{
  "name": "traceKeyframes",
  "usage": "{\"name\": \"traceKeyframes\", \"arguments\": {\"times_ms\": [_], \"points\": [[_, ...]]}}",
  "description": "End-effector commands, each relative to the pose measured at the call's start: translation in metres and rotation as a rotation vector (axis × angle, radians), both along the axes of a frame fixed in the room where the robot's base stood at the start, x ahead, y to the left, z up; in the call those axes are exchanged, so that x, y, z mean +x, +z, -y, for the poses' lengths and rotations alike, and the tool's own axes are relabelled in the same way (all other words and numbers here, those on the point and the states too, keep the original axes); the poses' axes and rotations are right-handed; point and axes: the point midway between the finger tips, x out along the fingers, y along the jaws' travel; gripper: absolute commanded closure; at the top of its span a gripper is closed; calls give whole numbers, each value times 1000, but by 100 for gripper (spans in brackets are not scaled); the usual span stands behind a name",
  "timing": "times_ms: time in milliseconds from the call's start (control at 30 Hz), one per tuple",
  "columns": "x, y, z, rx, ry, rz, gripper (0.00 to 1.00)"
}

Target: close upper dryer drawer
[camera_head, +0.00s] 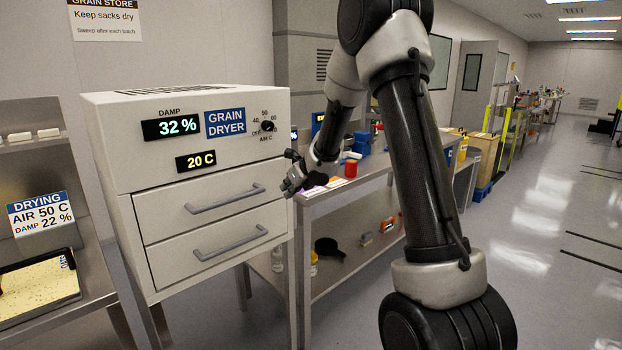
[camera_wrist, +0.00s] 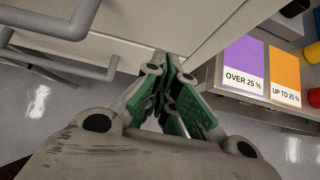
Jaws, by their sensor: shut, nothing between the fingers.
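The grain dryer (camera_head: 105,120) is a white cabinet at the left in the head view. Its upper drawer (camera_head: 165,227) has a grey bar handle (camera_head: 226,199) and sits above the lower drawer (camera_head: 170,265). Both fronts look nearly flush with the cabinet; I cannot tell whether a small gap remains. My gripper (camera_head: 290,176) is shut and empty near the upper drawer's right end. In the wrist view its fingertips (camera_wrist: 172,64) are close to the white front, right of the handles (camera_wrist: 62,18); contact cannot be told.
A steel bench (camera_head: 318,208) with coloured cards and containers stands right of the dryer; its purple card (camera_wrist: 244,65) is near my gripper in the wrist view. A drying tray (camera_head: 40,285) lies at the left. Floor (camera_head: 560,220) at the right is open.

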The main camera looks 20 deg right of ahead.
Motion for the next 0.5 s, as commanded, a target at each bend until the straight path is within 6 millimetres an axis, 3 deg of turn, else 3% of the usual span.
{"name": "traceKeyframes", "arguments": {"times_ms": [500], "points": [[-40,43,14,-1,-1,1,100]]}}
